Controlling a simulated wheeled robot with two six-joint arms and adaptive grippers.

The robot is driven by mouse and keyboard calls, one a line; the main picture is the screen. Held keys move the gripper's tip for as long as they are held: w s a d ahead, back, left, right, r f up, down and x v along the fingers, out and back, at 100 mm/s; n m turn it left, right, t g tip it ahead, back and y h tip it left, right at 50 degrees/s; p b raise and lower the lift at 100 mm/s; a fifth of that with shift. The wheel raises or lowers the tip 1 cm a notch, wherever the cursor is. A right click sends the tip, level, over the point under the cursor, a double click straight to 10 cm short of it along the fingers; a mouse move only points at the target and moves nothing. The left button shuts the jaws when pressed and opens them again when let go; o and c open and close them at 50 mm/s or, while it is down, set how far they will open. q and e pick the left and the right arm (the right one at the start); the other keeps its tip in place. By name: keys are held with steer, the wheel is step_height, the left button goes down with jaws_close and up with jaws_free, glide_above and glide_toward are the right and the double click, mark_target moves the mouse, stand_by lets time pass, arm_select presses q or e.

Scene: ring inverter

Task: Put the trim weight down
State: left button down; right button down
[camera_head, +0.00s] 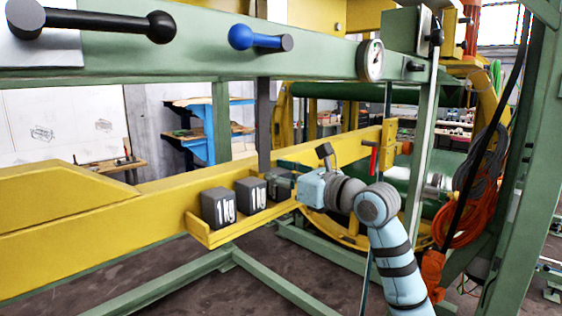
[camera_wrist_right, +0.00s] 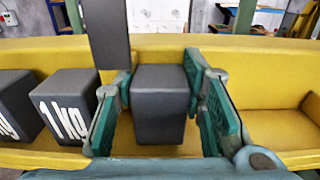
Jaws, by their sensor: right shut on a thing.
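My right gripper (camera_head: 284,187) is at the right part of a yellow tray (camera_head: 212,240) on the yellow beam. In the right wrist view its green-padded fingers stand on either side of a plain dark grey block (camera_wrist_right: 160,105), the trim weight, and are shut on it. The block is upright, over or on the tray floor; I cannot tell whether its underside touches. In the head view the gripper mostly hides it. Two dark blocks marked 1 kg, a left one (camera_head: 218,207) and a right one (camera_head: 251,193), sit to its left in the tray. My left gripper is not in view.
A dark grey upright bar (camera_wrist_right: 105,35) hangs just behind the held block, at its left. The tray is bare to the right of the gripper (camera_wrist_right: 275,128). A green rail (camera_head: 200,50) with black and blue handles crosses above. Orange cable (camera_head: 462,215) hangs at the right.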

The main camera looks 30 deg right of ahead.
stand_by(0.3)
steer(key=c, duration=1.3)
jaws_free()
steer(key=shift+f, duration=0.1)
steer(key=shift+s+a, duration=0.1)
steer(key=shift+s, duration=0.05)
steer(key=shift+r, duration=0.2)
steer(key=shift+s+d+f, duration=0.15)
steer(key=shift+s+d, duration=0.05)
steer(key=shift+s, duration=0.1)
steer(key=b+v, duration=0.6)
steer(key=v, duration=0.5)
steer(key=shift+s, duration=0.15)
